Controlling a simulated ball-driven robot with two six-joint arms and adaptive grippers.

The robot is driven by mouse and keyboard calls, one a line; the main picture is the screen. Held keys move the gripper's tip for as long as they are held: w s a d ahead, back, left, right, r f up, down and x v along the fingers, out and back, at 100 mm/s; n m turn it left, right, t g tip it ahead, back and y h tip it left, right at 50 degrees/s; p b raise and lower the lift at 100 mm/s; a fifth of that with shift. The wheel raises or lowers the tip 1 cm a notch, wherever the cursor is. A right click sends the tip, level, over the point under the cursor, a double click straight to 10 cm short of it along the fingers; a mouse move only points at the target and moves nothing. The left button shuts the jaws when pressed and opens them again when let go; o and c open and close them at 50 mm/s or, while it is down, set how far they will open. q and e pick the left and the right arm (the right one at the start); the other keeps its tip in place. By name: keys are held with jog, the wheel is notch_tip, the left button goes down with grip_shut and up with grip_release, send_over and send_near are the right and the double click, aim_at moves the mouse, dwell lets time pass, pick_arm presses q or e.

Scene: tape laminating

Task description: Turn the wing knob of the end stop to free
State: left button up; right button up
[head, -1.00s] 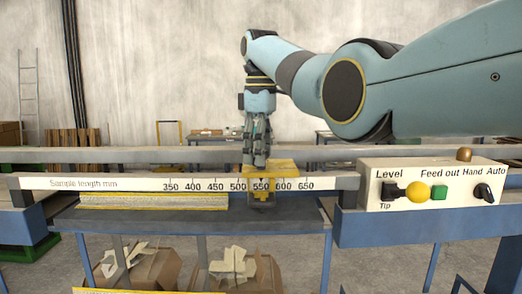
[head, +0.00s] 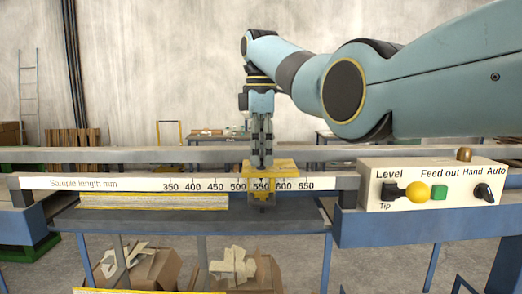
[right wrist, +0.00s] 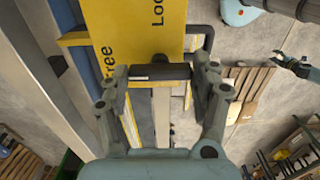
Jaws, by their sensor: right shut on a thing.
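The yellow end stop (head: 250,172) sits on the sample-length rail near the 550 mark. In the right wrist view its yellow plate (right wrist: 140,30) bears the word "free" at the left and part of a word starting "Loc" at the top. The dark wing knob (right wrist: 165,71) lies crosswise in that view, its white-marked end toward "free". My right gripper (right wrist: 160,80) is shut on the knob, one finger at each end. In the head view the right gripper (head: 262,160) points straight down onto the end stop. My left gripper cannot be made out clearly.
The rail with its millimetre scale (head: 110,184) runs across the front. A control box (head: 445,176) with a yellow button, a green button and dark switches stands at the right. Cardboard boxes (head: 158,272) lie below the table.

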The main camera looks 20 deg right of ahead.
aim_at(261, 153)
jog(key=o, duration=1.2)
notch_tip(261, 153, up, 12)
